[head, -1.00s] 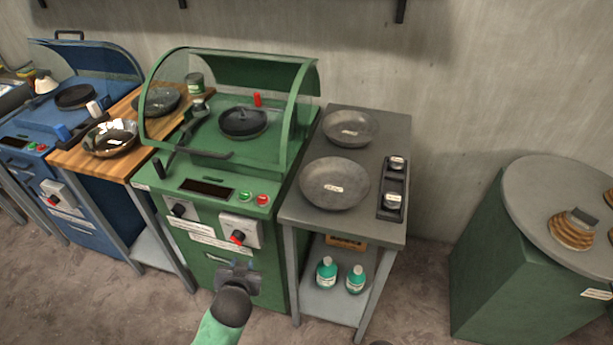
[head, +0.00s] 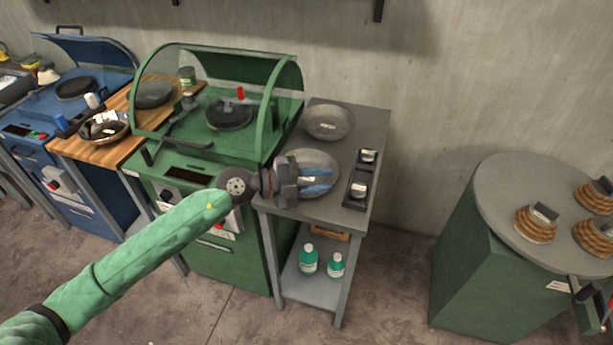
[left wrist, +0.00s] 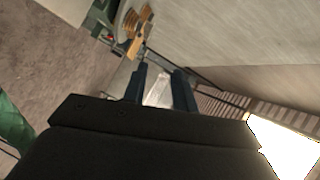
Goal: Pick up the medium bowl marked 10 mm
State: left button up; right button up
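Two grey bowls with white labels sit on the grey side table (head: 375,135): a smaller one at the back (head: 328,122) and a larger one in front (head: 302,157). The labels are too small to read, so I cannot tell which is marked 10 mm. My left gripper (head: 320,182) is over the front bowl and hides part of it; its blue fingers are apart and look empty. I cannot tell its height above the bowl. The fingers also show apart in the left wrist view (left wrist: 160,88). My right gripper is not in view.
A dark tray (head: 361,176) with small metal pieces lies right of the bowls. A green machine (head: 180,172) with a curved clear guard stands to the left. Further left, a wooden table holds a shiny bowl (head: 103,127). A round green stand (head: 485,215) holds wooden ringed pieces.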

pick_arm(q)
jog(key=shift+w+a+f+m+y+p, duration=0.1)
jog(key=shift+w+a+f+y+p, duration=0.35)
jog(key=shift+w+a+f+y, duration=1.2)
jog(key=shift+w+a+f+m+y+p, duration=0.1)
jog(key=shift+w+a+f+y+p, duration=0.65)
jog(key=shift+a+y, duration=1.6)
jog(key=shift+w+a+f+m+y+p, duration=0.15)
jog(key=shift+w+a+f+y, duration=1.35)
jog(key=shift+a, duration=1.3)
jog(key=w+d+f+p, duration=0.1)
jog(key=w+f+p, duration=0.1)
jog(key=shift+w+d+f+h+p, duration=0.15)
jog(key=shift+d+h+p, duration=0.15)
jog(key=shift+d+p, duration=0.1)
jog(key=shift+w+d+f, duration=0.15)
jog(key=shift+d+f, duration=0.1)
jog(key=shift+f, duration=0.4)
grip_shut()
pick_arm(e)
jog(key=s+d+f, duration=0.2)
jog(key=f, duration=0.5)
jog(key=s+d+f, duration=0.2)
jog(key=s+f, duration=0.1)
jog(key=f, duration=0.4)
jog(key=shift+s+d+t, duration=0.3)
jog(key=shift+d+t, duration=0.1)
